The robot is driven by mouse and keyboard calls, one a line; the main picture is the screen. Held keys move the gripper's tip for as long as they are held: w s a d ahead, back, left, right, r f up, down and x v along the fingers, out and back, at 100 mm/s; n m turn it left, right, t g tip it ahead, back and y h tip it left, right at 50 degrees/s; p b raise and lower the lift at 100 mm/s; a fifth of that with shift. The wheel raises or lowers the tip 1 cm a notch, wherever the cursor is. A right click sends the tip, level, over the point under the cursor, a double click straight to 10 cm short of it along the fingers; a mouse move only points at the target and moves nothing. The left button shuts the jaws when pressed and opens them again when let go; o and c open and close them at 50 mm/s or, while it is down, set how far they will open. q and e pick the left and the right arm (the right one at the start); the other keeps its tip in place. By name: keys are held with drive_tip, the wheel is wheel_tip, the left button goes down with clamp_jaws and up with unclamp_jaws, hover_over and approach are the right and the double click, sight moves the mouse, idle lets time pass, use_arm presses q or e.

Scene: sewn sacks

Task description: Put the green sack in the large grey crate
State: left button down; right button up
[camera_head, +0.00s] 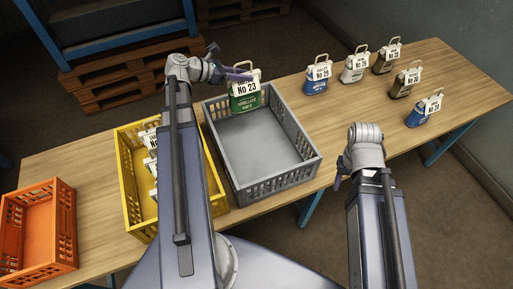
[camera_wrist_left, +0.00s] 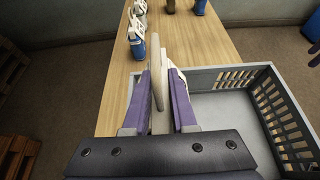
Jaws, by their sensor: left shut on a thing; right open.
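The green sack (camera_head: 246,98) has a white label reading No 23. It hangs upright from my left gripper (camera_head: 238,74), which is shut on its top handle. In the head view the sack is at the back left part of the large grey crate (camera_head: 310,160); I cannot tell how far it is above the crate floor. In the left wrist view my left gripper (camera_wrist_left: 158,95) is shut on the pale handle, and the grey crate (camera_wrist_left: 215,76) lies to the right. The crate's visible floor is empty. My right gripper (camera_head: 340,182) is at the table's front edge, small in view, open and empty.
A yellow crate (camera_head: 124,170) holding several sacks stands left of the grey crate, partly behind my left arm. An orange crate (camera_head: 66,215) is at the far left. Blue (camera_head: 317,87), white and brown sacks stand on the right of the table. Bare table lies between them and the grey crate.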

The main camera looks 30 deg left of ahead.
sight(245, 101)
use_arm(q)
drive_tip(key=shift+w+a+f+b, duration=0.15)
drive_tip(key=shift+w+f+b, duration=0.1)
drive_tip(key=shift+f+b, duration=0.5)
drive_tip(key=shift+w+a+f+b, duration=0.1)
drive_tip(key=shift+w+f+b, duration=0.1)
drive_tip(key=shift+f+b, duration=0.45)
drive_tip(key=shift+f, duration=0.15)
wheel_tip(245, 101, down, 10)
drive_tip(key=b, duration=0.9)
drive_tip(key=shift+b, duration=0.3)
drive_tip(key=shift+f, duration=0.15)
drive_tip(key=c, duration=0.7)
unclamp_jaws()
